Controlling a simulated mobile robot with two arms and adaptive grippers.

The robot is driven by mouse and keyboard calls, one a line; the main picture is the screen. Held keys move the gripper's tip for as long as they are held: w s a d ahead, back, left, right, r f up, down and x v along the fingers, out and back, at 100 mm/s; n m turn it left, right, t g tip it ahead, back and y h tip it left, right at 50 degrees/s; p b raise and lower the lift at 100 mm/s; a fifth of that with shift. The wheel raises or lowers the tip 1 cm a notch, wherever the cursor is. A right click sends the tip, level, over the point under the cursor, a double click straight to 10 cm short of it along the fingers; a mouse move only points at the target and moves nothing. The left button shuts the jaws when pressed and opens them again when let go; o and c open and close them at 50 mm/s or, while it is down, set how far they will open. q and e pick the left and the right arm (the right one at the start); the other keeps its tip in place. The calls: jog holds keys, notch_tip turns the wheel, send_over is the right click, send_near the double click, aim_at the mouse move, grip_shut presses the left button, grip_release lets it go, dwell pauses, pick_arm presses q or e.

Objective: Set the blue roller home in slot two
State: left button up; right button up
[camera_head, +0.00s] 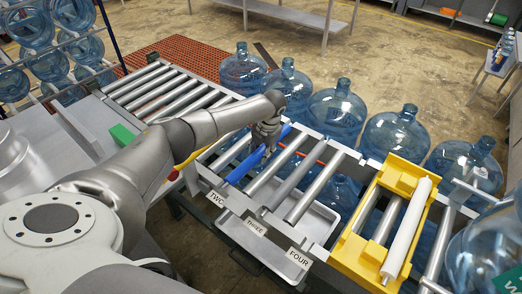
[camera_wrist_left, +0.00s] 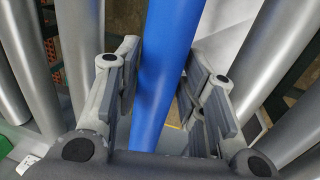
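The blue roller (camera_head: 243,169) lies across the conveyor frame in the head view, its near end by the TWO label (camera_head: 216,198). I cannot tell whether its ends are fully down in the slot. My left gripper (camera_head: 265,137) is over the far half of the roller. In the left wrist view the blue roller (camera_wrist_left: 164,75) runs between the two fingers of my left gripper (camera_wrist_left: 163,85). The fingers are apart, with a gap showing beside the roller on the right. My right gripper is not in view.
Grey rollers (camera_head: 263,172) lie on both sides of the blue one. The THREE (camera_head: 255,226) and FOUR (camera_head: 299,258) labels follow to the right. A yellow cradle (camera_head: 358,255) with a white roller (camera_head: 408,232) stands farther right. Blue jugs (camera_head: 337,111) line the far side.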

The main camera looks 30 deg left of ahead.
pick_arm(q)
jog(key=shift+o, duration=1.2)
jog(key=shift+r, duration=0.1)
jog(key=shift+r, duration=0.25)
notch_tip(320, 180, up, 12)
jog(key=d, duration=0.2)
jog(key=shift+d+f+b, duration=0.15)
jog(key=shift+f+b, duration=0.1)
jog(key=shift+b, duration=0.2)
jog(key=shift+s, duration=0.1)
